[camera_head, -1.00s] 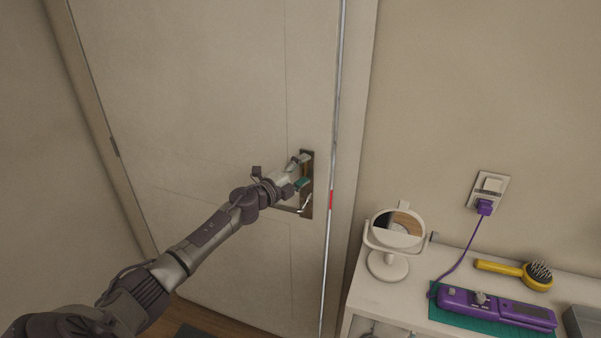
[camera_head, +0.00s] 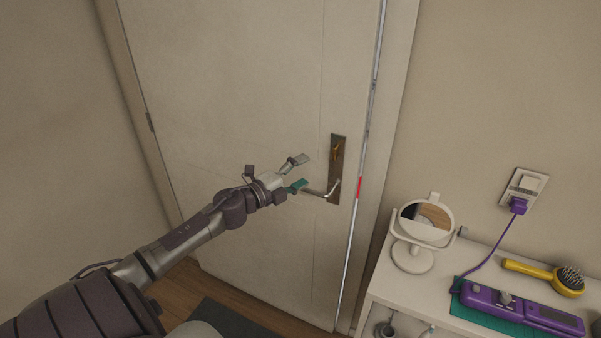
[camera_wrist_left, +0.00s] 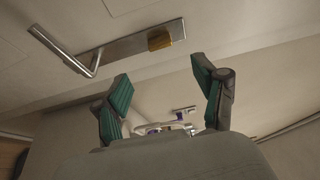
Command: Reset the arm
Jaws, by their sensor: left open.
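My left gripper (camera_head: 301,172) is open and empty in front of the beige door (camera_head: 240,120). Its green-padded fingers are spread, and they also show in the left wrist view (camera_wrist_left: 161,88). The metal handle plate (camera_head: 337,165) with its lever (camera_head: 318,193) is just right of the fingertips; the gripper looks apart from the plate. The lever's free end points left, near the lower finger, and I cannot tell whether they touch. In the left wrist view the lever (camera_wrist_left: 62,50) and a gold knob (camera_wrist_left: 159,39) are above the fingers. My right gripper is out of view.
A white shelf (camera_head: 393,281) on the right holds a round mirror (camera_head: 424,225), a purple device (camera_head: 525,308) plugged into a wall outlet (camera_head: 524,187), and a yellow hairbrush (camera_head: 545,275). A dark mat (camera_head: 235,318) lies on the floor. Left of my arm is open.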

